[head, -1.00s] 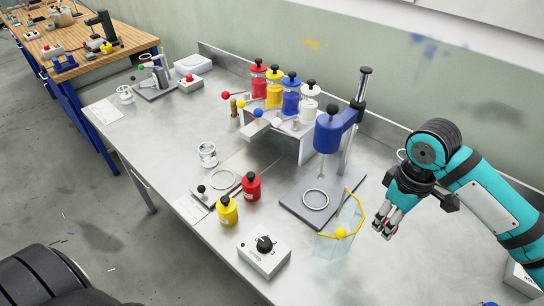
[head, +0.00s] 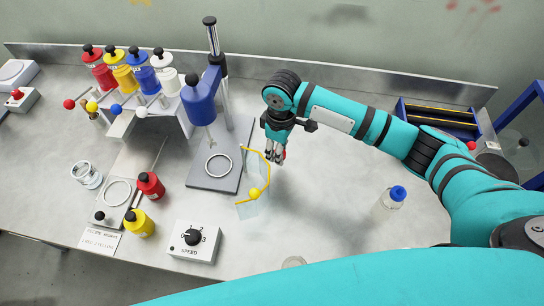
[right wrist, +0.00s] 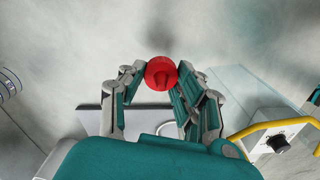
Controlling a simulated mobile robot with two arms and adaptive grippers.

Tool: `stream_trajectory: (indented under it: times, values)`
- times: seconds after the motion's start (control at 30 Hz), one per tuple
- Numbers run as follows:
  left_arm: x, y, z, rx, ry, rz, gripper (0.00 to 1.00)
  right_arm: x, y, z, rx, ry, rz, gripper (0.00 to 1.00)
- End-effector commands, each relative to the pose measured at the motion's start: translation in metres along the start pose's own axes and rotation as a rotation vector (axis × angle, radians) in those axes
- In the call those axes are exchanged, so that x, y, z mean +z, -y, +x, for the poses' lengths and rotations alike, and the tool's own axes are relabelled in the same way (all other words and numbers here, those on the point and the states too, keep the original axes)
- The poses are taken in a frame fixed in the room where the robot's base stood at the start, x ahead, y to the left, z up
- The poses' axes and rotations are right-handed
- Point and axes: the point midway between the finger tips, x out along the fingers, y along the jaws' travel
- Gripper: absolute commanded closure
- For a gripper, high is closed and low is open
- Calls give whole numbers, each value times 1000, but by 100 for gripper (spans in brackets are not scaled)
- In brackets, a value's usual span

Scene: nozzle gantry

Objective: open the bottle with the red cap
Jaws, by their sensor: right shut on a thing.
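My right gripper (head: 276,154) is in the head view, just right of the yellow-edged clear guard, pointing down. In the right wrist view its fingers (right wrist: 160,85) are shut on a round red cap (right wrist: 161,72). Only a sliver of red shows at the fingertips in the head view. No bottle body shows under the cap; I cannot tell whether one is hidden there. A clear bottle with a blue cap (head: 397,193) stands upright on the bench to the right, apart from the gripper. My left gripper is out of view.
A blue press (head: 200,98) stands on a grey plate left of my right gripper, with the yellow-edged guard (head: 254,190) between. Small red (head: 150,185) and yellow (head: 139,223) bottles and a speed box (head: 194,240) are further left. A blue bin (head: 440,118) is at the back right.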

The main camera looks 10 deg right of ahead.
Motion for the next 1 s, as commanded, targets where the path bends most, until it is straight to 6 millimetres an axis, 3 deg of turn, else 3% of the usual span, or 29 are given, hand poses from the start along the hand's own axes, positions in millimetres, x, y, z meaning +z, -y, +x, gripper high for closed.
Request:
stream_trajectory:
  times: [0.43,0.97,1.0]
  values:
    - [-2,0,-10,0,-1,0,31,0,0,53,-1,1,-1,100]
    - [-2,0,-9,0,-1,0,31,0,-1,64,0,-1,-1,100]
    - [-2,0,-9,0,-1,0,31,0,-1,65,0,-1,-1,67]
